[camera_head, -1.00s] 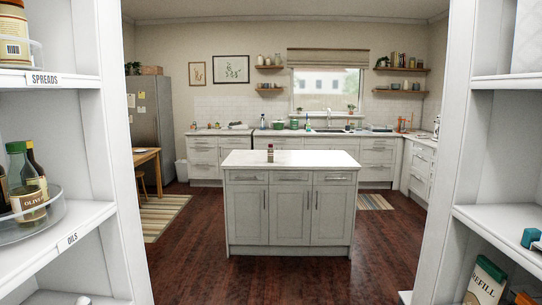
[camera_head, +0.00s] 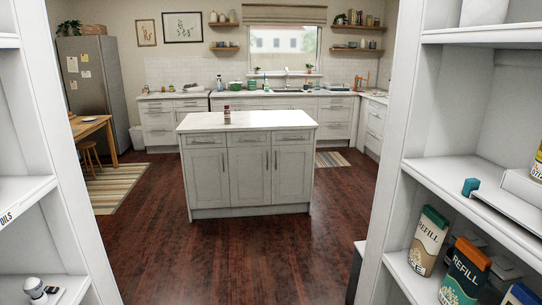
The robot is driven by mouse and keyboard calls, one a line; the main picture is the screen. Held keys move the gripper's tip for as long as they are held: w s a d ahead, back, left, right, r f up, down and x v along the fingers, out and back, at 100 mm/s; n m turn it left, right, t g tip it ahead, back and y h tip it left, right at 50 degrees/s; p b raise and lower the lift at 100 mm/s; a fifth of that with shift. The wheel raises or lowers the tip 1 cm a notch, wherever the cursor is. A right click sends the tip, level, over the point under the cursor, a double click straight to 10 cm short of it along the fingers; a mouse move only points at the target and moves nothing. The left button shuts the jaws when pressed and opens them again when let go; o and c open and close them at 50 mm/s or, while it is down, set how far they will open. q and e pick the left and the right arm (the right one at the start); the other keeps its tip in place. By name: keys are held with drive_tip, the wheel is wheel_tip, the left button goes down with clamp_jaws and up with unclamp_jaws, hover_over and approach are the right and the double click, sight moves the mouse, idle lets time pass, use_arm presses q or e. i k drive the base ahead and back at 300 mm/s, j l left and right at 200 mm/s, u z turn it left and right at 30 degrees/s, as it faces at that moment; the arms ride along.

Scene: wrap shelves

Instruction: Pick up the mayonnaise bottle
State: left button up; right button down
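A small bottle (camera_head: 227,115) with red and dark parts stands upright on the white top of the kitchen island (camera_head: 250,119). It is too small to read, so I cannot tell whether it is the mayonnaise bottle. No bottle in view shows a readable mayonnaise label. Neither of my grippers is in view.
White shelving (camera_head: 398,160) on the right holds several refill packs (camera_head: 430,240) and a small teal object (camera_head: 470,186). White shelving (camera_head: 75,200) also stands at the left. Between them, bare wooden floor (camera_head: 245,258) leads to the island. A table (camera_head: 90,127) stands at far left.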

sight(227, 113)
drive_tip(key=i, duration=4.15)
drive_tip(key=i+j+z, duration=0.15)
drive_tip(key=i, duration=0.5)
